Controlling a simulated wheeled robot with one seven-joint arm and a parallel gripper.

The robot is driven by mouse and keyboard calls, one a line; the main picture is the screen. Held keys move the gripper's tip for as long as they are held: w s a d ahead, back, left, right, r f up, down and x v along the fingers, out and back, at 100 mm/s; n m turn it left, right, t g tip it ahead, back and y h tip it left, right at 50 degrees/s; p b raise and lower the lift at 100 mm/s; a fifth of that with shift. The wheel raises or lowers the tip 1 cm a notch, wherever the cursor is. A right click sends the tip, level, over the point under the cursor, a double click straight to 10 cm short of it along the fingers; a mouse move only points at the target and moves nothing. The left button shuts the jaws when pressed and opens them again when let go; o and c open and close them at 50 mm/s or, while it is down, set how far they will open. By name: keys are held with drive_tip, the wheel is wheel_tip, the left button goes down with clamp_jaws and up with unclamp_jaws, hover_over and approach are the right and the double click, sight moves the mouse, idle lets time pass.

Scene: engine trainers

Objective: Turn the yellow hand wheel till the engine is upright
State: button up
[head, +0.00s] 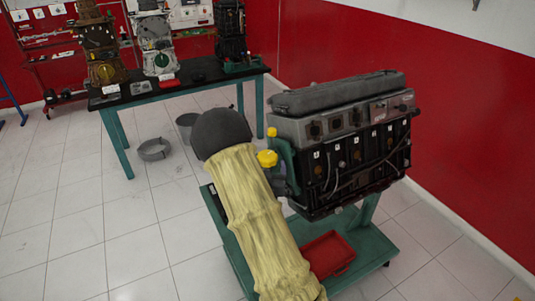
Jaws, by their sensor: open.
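The engine (350,150) is a dark block with a grey top cover (340,94), held on a green stand (366,214) at the right. Its cover faces up; the slanted view does not let me tell whether it is exactly upright. The small yellow hand wheel (267,158) sits at the engine's left end, by a green bracket (284,160). A yellow knob (272,132) is just above it. My arm, in a cream sleeve with a dark rounded joint, rises just left of the wheel. My gripper does not show, so its place relative to the wheel is hidden.
A red tray (328,254) lies on the stand's green base (378,247). A dark table (185,88) with several engine parts stands at the back left. The tiled floor at left is clear.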

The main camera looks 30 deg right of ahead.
sight(267, 156)
drive_tip(key=p+x, duration=0.1)
drive_tip(key=x, duration=0.5)
drive_tip(key=shift+s+d, duration=0.1)
drive_tip(key=shift+c, duration=0.4)
drive_tip(key=c, duration=0.9)
